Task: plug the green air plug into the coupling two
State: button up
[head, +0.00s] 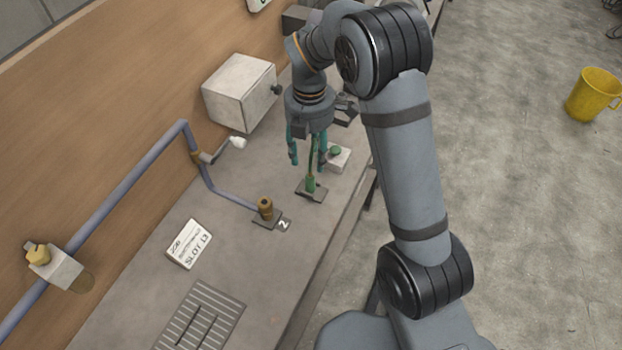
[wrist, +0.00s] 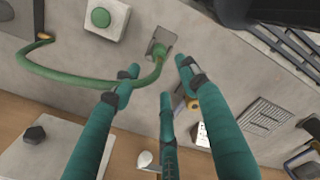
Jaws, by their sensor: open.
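The green air plug (head: 311,184) stands upright in a small dark square plate on the bench. In the wrist view the plug (wrist: 159,50) sits in its plate, with a green hose curving away to the left. My gripper (head: 308,162) is above the plug, its teal fingers spread and apart from it. The fingers also show spread in the wrist view (wrist: 157,72). Coupling two is a brass fitting (head: 266,205) on a dark plate beside a "2" label, left of and nearer than the plug. It is mostly hidden behind a finger in the wrist view.
A white box with a green button (head: 338,160) stands close behind the plug. A blue-grey pipe (head: 228,200) runs along the bench to coupling two. A grey box (head: 240,93), a "SLOT L3" card (head: 189,244) and a slotted grille (head: 200,318) are also there.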

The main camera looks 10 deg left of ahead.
aim_at(310, 177)
jog(key=shift+f+p, duration=0.4)
jog(key=shift+f, duration=2.2)
jog(key=shift+f+p, duration=1.15)
jog(key=shift+f, duration=1.45)
jog(key=shift+c, duration=0.4)
grip_shut()
